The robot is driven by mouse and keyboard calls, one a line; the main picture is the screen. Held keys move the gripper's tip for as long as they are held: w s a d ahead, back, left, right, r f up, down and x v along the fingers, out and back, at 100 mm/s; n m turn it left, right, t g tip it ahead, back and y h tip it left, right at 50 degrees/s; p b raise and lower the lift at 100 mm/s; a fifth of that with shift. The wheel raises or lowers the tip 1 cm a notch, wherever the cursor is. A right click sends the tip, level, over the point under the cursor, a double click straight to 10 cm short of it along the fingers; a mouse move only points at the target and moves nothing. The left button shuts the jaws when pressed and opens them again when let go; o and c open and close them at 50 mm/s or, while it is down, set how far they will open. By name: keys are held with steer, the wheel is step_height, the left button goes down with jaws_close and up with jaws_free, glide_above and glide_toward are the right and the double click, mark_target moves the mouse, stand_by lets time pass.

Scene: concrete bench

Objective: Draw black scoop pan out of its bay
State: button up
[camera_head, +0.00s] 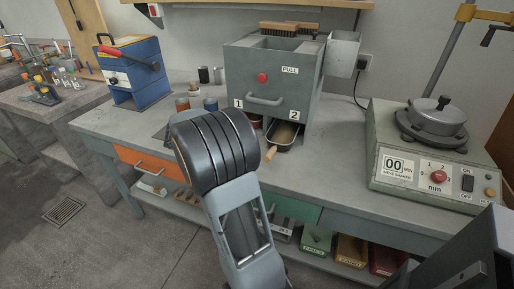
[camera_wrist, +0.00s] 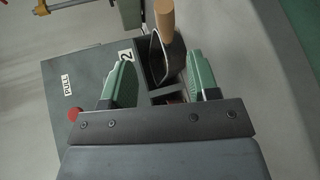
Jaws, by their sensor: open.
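The black scoop pan (camera_head: 287,133) sits in the bay marked 2 at the bottom front of the grey splitter box (camera_head: 262,88). Its wooden handle (camera_head: 271,152) sticks out over the bench toward the front. In the wrist view the pan (camera_wrist: 172,56) and its handle (camera_wrist: 164,18) show at the top middle, with the handle pointing up the picture. My gripper (camera_wrist: 160,60) is open, with its green fingers on either side of the pan's line of sight. I cannot tell how far the fingertips are from it. In the head view my arm hides the gripper.
A front handle (camera_head: 265,99) and red knob stand above the bays. Small jars (camera_head: 211,103) are left of the box, a blue machine (camera_head: 130,70) further left. A sieve shaker (camera_head: 432,150) stands right. Bench space in front of bay 2 is clear.

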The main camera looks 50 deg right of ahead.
steer(key=shift+v, duration=2.15)
steer(key=shift+s+r, duration=0.1)
steer(key=shift+r, duration=0.05)
steer(key=s+a+r+n+t+y+p, duration=0.2)
steer(key=a+r+n+t+y+p, duration=0.2)
steer(key=a+p, duration=0.5)
steer(key=s+a+r+n+t+y+p, duration=0.3)
steer(key=a+r+t+y+p, duration=0.3)
steer(key=a, duration=0.8)
step_height(320, 180, up, 2)
steer(key=t+p, duration=0.3)
steer(key=t, duration=0.1)
steer(key=shift+r+n, duration=0.2)
steer(key=shift+n, duration=0.2)
steer(key=shift+c, duration=1)
steer(key=shift+d, duration=0.1)
steer(key=shift+c, duration=0.2)
